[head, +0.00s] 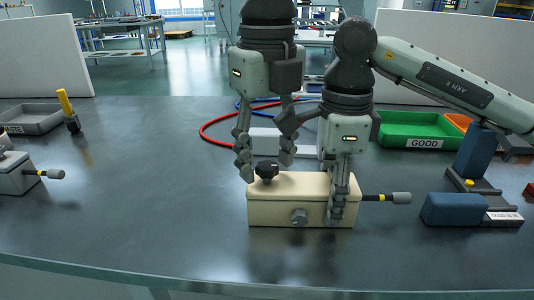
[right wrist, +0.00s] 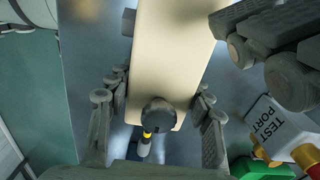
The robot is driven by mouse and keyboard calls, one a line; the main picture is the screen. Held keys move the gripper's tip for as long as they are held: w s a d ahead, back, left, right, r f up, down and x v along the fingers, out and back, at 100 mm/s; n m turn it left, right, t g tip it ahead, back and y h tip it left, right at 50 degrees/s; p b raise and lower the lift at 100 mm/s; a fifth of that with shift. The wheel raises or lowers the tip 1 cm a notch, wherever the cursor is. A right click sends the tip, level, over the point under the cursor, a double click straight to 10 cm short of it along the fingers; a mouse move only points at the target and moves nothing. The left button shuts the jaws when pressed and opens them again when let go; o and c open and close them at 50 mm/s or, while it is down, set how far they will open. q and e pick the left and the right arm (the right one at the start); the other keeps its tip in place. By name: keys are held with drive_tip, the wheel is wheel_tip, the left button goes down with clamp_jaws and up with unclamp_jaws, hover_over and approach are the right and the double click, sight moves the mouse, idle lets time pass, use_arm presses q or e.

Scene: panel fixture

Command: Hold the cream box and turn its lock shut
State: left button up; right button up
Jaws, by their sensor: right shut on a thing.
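The cream box (head: 290,207) sits on the dark table, long side toward me. My left gripper (head: 266,166) is open, fingers spread on either side of the black knob, with gaps showing. My right gripper (head: 340,200) is shut across the box's right end. In the right wrist view the box (right wrist: 168,50) lies between its fingers, and a dark round part (right wrist: 158,112) shows near that end.
A yellow-banded lever (head: 386,198) sticks out right of the box. Blue blocks (head: 452,209) and a green GOOD tray (head: 418,129) stand to the right. A white TEST PORT block (right wrist: 270,126) and a red hose (head: 214,132) are behind.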

sight(267, 165)
use_arm(q)
wheel_tip(267, 165, up, 12)
idle(0.6)
idle(0.4)
use_arm(e)
drive_tip(key=o, duration=1.6)
drive_tip(key=shift+o, duration=0.2)
drive_tip(key=shift+r, duration=0.1)
